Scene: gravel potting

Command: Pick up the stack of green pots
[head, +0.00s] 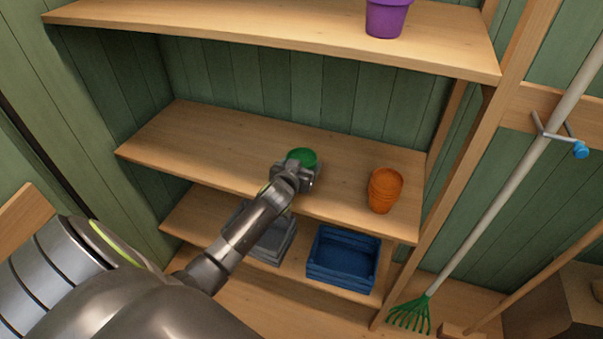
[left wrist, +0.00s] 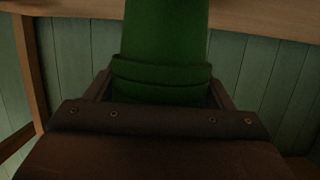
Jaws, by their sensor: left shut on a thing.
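The green pots (head: 302,156) are at the middle shelf, mostly hidden behind my left gripper in the head view. In the left wrist view the stack of green pots (left wrist: 163,40) fills the centre, with stacked rims showing near the jaws. My left gripper (head: 303,172) is shut on the stack, with a jaw on each side of it. Whether the stack touches the shelf is hidden. My right gripper is not in view.
An orange pot stack (head: 383,190) stands to the right on the same middle shelf (head: 215,135). A purple pot (head: 386,18) is on the upper shelf. A grey crate (head: 272,243) and a blue crate (head: 343,257) sit below. A green rake (head: 410,315) leans at right.

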